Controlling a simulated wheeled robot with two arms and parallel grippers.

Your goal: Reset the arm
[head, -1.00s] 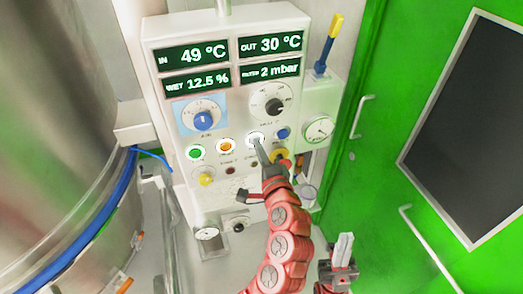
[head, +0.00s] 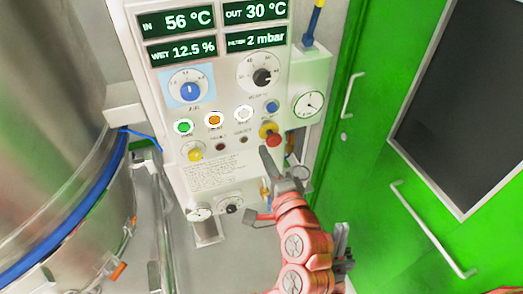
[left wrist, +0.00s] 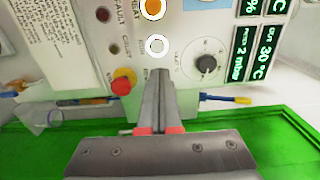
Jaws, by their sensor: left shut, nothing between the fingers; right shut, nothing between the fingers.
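My left gripper (head: 266,160) is in front of the control panel (head: 205,176), below the white button (head: 244,114) and just below the red emergency knob (head: 273,139) in the head view. Its dark fingers are shut with nothing between them. In the left wrist view the closed fingers (left wrist: 159,76) point at the panel, with the white button (left wrist: 157,45) beyond the tips and the red knob (left wrist: 122,83) beside them. My right gripper (head: 341,236) is low in the head view, partly hidden behind my left arm, and shut and empty.
Green (head: 184,127) and orange (head: 214,120) buttons, dials and displays are on the panel. A steel vessel (head: 50,130) stands on the left. A green door (head: 400,215) with handles is on the right. A blue-yellow lever (head: 313,22) rises at the panel's right.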

